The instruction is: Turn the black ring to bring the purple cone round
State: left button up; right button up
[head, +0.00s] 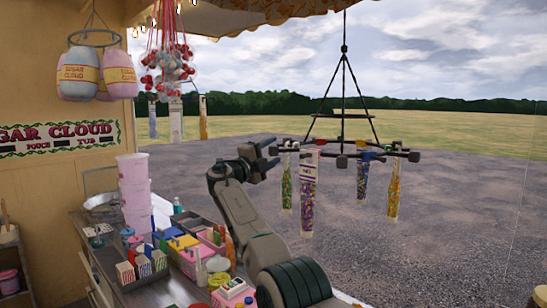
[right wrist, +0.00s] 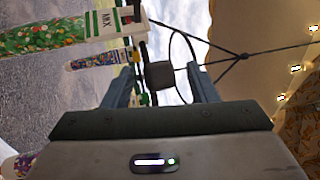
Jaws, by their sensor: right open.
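The black ring (head: 345,155) hangs level from a black rod and lines, with block-like knobs round its rim. The purple cone (head: 308,190), with a white label, hangs from its near side in the head view. A green cone (head: 286,183) hangs left of it; a blue-green one (head: 362,184) and a yellow one (head: 393,190) hang right. My right gripper (head: 272,156) is open at the ring's left edge. In the right wrist view a dark knob (right wrist: 160,75) shows between its spread fingers; contact cannot be told. My left gripper is out of view.
A stall counter (head: 165,293) with a pink tub stack (head: 134,185), boxes and trays lies at lower left. Open gravel lies beyond the ring.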

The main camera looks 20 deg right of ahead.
jog(key=b+v, duration=0.7)
jog(key=v, duration=0.2)
jog(key=shift+f, duration=0.1)
dwell(0.4)
